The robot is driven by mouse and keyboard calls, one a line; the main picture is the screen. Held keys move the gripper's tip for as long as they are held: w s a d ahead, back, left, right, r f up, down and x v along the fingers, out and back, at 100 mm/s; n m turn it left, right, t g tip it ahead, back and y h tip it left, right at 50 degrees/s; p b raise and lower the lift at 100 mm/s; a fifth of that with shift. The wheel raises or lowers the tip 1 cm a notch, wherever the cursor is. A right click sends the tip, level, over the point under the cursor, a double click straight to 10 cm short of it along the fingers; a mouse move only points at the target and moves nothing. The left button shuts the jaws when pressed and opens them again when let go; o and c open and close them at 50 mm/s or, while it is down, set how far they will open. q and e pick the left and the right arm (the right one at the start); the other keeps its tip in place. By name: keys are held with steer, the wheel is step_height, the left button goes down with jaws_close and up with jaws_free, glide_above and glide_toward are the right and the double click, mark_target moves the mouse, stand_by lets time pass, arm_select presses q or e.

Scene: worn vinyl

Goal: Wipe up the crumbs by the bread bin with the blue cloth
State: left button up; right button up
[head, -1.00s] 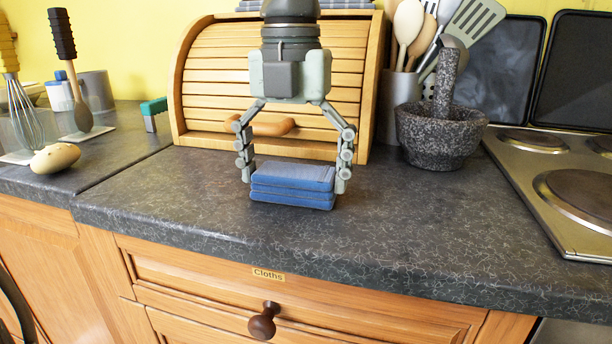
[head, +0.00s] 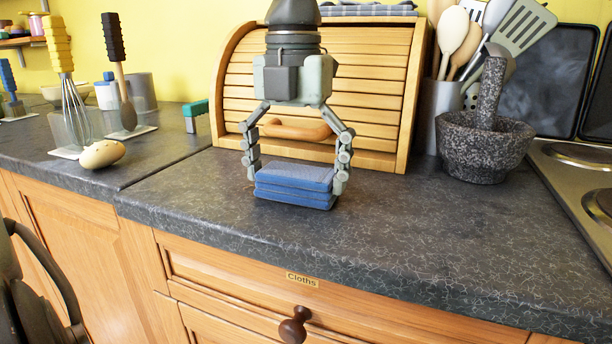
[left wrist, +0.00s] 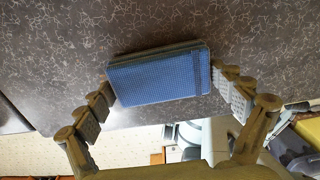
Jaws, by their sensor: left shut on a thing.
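The blue cloth (head: 292,187) is a folded, layered pad in front of the bread bin (head: 320,80). My left gripper (head: 294,176) points down and is shut on the cloth, one finger at each end. In the left wrist view the cloth (left wrist: 158,78) lies between the fingers of the left gripper (left wrist: 160,88), over the dark worktop. I cannot tell whether the cloth touches the worktop or hangs just above it. The bin is wooden, with a slatted front that looks closed. I cannot make out crumbs against the pale-flecked worktop. My right gripper is not in view.
A stone mortar with pestle (head: 487,147) and a utensil pot (head: 437,112) stand right of the bin, beside the hob (head: 585,170). The front worktop is clear.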

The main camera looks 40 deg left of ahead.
mark_target(269, 168)
arm_select(q)
steer(key=shift+s+a, duration=0.3)
steer(key=shift+a, duration=0.6)
steer(key=shift+s+a, duration=0.3)
steer(key=shift+a, duration=0.55)
steer(key=shift+s+a, duration=0.25)
steer(key=shift+a, duration=0.6)
steer(key=shift+s+a, duration=0.3)
steer(key=shift+a, duration=0.55)
steer(key=shift+s+a, duration=0.25)
steer(key=shift+a, duration=0.6)
steer(key=shift+s+a+b, duration=0.1)
steer(key=shift+s+a, duration=0.2)
steer(key=shift+a, duration=0.55)
steer(key=shift+s+a+b, duration=0.1)
steer(key=shift+s+a, duration=0.15)
steer(key=shift+a, duration=0.65)
steer(key=shift+s+a+b, duration=0.1)
steer(key=shift+s+a, duration=0.2)
steer(key=shift+a, duration=0.55)
